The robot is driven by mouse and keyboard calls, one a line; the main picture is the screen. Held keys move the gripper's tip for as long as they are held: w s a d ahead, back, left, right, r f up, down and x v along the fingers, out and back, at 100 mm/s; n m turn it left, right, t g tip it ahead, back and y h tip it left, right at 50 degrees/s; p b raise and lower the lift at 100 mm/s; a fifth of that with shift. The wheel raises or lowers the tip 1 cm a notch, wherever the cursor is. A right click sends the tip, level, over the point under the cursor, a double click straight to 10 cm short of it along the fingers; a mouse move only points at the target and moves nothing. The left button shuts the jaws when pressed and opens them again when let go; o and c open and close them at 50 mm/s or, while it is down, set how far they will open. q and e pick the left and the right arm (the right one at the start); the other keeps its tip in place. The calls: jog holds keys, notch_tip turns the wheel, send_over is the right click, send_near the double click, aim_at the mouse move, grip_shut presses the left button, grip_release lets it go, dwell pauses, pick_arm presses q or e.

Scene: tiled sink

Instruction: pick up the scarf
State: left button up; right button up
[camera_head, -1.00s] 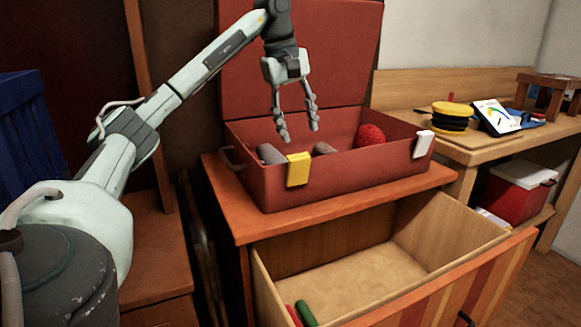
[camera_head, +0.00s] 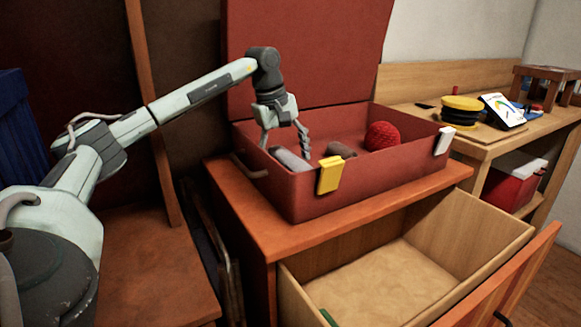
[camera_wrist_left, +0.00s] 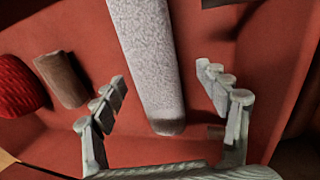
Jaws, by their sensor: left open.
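A grey, fuzzy rolled cloth (camera_head: 290,160), which looks like the scarf, lies at the left end of the open red case (camera_head: 395,175). My left gripper (camera_head: 286,143) is open and points down into the case over the roll. In the left wrist view the roll (camera_wrist_left: 150,55) runs between the open fingers (camera_wrist_left: 163,82), with a visible gap on both sides. Its near end lies between the fingers. My right gripper is not in view.
A brown roll (camera_head: 341,149) and a red knitted bundle (camera_head: 382,136) lie farther right in the case. The raised lid (camera_head: 310,55) stands behind. Yellow (camera_head: 330,176) and white (camera_head: 444,141) clasps are on the front wall. An open drawer (camera_head: 370,285) extends below.

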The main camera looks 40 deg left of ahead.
pick_arm(q)
jog(key=shift+c, duration=0.4)
jog(key=c, duration=1.2)
